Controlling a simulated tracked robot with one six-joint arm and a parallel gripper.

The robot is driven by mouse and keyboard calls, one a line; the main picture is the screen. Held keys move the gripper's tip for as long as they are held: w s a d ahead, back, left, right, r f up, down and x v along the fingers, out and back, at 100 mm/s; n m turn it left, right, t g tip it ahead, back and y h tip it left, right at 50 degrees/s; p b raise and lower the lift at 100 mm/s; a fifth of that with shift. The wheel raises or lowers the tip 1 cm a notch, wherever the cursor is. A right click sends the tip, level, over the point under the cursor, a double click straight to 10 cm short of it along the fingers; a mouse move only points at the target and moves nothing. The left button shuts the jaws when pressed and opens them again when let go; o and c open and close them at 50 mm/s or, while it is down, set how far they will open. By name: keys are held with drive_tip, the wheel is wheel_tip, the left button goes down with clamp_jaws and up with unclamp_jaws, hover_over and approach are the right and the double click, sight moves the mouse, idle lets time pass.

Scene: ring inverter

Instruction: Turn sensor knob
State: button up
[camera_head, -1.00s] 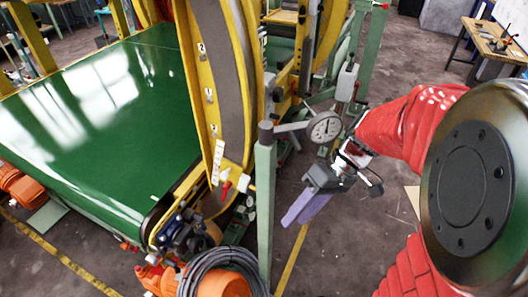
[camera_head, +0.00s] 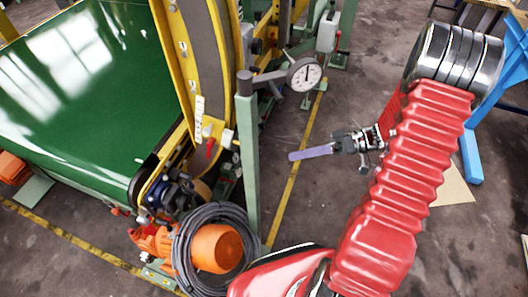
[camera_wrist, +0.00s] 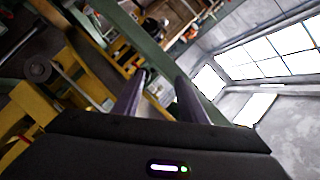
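A round white-faced dial gauge (camera_head: 305,74) sits on a short grey arm at the top of a green post (camera_head: 246,160) in the head view. A grey round part on a rod (camera_wrist: 38,68) shows at the left of the wrist view; I cannot tell if it is the same gauge. No part is clearly marked as the sensor knob. My gripper (camera_head: 292,155) is below the gauge in the head view, apart from it, with its purple fingers pointing left. In the wrist view its two fingers (camera_wrist: 160,78) stand apart with nothing between them.
The yellow ring frame (camera_head: 190,80) and green conveyor belt (camera_head: 80,90) stand left of the post. A coiled black cable (camera_head: 190,250) and an orange motor (camera_head: 215,248) lie near its foot. A blue stand (camera_head: 470,145) is at the right. Floor around my gripper is open.

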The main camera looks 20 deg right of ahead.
drive_tip(key=d+f+t, duration=0.1)
drive_tip(key=d+t, duration=0.1)
drive_tip(key=w+d+f+t+y, duration=0.1)
drive_tip(key=d+f+t, duration=0.1)
drive_tip(key=shift+w+d+f, duration=0.1)
drive_tip(key=shift+d+f, duration=0.15)
drive_tip(key=shift+f, duration=0.05)
drive_tip(key=shift+a, duration=0.1)
drive_tip(key=x, duration=1.3)
drive_tip(key=shift+a+m, duration=0.3)
drive_tip(key=shift+a, duration=0.05)
drive_tip(key=shift+r, duration=0.15)
drive_tip(key=c, duration=0.8)
